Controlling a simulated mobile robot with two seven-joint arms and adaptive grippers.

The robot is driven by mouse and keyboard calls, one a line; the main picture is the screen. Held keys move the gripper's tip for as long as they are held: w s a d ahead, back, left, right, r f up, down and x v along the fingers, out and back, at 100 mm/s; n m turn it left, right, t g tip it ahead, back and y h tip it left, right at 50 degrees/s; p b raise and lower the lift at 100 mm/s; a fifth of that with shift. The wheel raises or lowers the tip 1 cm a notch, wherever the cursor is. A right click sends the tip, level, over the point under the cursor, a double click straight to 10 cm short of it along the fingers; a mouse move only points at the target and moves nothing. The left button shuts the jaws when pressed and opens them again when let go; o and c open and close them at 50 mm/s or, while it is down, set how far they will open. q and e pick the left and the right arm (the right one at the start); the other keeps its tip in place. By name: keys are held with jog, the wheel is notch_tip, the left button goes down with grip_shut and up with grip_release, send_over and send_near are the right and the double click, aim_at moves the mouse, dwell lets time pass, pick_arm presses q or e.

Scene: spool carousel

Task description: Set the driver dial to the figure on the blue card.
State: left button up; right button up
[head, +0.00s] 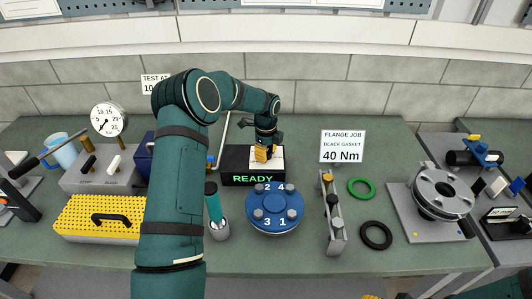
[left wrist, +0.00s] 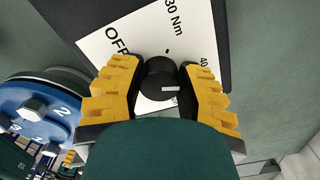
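The driver dial is a round black knob (left wrist: 157,79) on a white face (left wrist: 108,49), set on a black box (head: 237,180) with a green READY sign. The face shows OFF, 30 Nm and a partly covered 40. The knob's white mark points right in the left wrist view, toward one finger. My left gripper (head: 264,153) is over the face. Its yellow fingers (left wrist: 160,68) stand on both sides of the knob and appear to touch it. The flange job card (head: 343,147), white with dark blue lettering, reads 40 Nm. My right gripper is not in view.
A blue flange (head: 273,224) with numbered bolts stands in front of the box. A green ring (head: 361,188) and a black ring (head: 376,235) lie to the right. A grey flange (head: 442,189) is farther right. A yellow perforated case (head: 73,219) is at left.

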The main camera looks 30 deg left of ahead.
pick_arm(q)
jog(key=o, duration=0.5)
jog(key=shift+a+f, duration=0.1)
jog(key=shift+c, duration=0.2)
notch_tip(320, 180, up, 12)
jog(key=shift+s, duration=0.1)
dwell(0.5)
